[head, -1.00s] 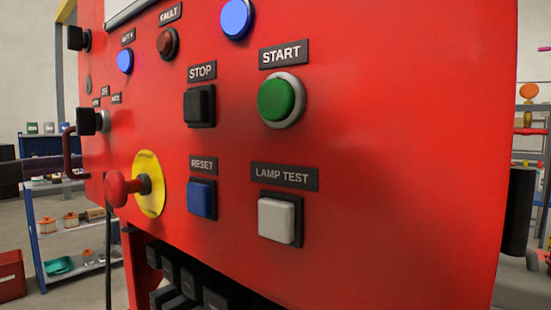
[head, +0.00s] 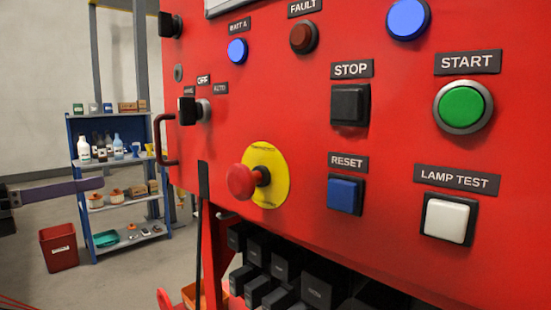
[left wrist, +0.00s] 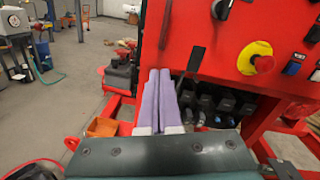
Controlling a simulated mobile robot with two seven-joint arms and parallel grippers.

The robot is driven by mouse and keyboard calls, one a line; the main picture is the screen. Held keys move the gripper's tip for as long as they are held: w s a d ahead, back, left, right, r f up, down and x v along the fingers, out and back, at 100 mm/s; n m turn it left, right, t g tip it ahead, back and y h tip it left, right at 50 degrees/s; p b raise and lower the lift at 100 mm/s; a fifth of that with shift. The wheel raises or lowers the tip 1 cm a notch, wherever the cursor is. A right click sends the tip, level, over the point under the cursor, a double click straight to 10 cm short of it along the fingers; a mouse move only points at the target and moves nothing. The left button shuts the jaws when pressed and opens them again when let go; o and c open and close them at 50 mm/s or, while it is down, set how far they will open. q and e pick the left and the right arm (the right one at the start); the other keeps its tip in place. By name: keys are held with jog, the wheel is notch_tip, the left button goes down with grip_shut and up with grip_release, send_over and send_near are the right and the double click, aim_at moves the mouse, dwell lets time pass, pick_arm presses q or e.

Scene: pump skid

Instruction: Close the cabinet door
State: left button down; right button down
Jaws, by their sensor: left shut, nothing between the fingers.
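The red cabinet front (head: 300,130) fills the right of the head view and carries buttons, lamps and a selector. A red bar handle (head: 160,143) is on its left edge. In the left wrist view the red front (left wrist: 200,35) is at upper right. I cannot tell whether this panel is the door or stands ajar. My left gripper (head: 100,184) comes in from the left, shut and empty, left of the handle with a gap in the picture. Its purple fingers lie together (left wrist: 160,72) in the left wrist view, beside the panel's lower left edge. My right gripper is not in view.
A red and yellow emergency-stop button (head: 243,182) sticks out from the panel. Dark blocks (head: 270,275) sit under it. A blue shelf (head: 115,175) and a red bin (head: 59,247) stand behind at left. An orange tray (left wrist: 102,127) is low near my left gripper. Open floor lies at left.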

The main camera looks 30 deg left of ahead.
pick_arm(q)
jog(key=s+d+m, duration=0.1)
jog(key=s+m, duration=0.1)
jog(key=m, duration=0.1)
send_near(184, 167)
jog(key=shift+m+h, duration=0.3)
jog(key=x, duration=0.4)
jog(key=shift+w+a+r, duration=0.1)
jog(key=shift+w, duration=0.35)
jog(key=shift+x, duration=1.05)
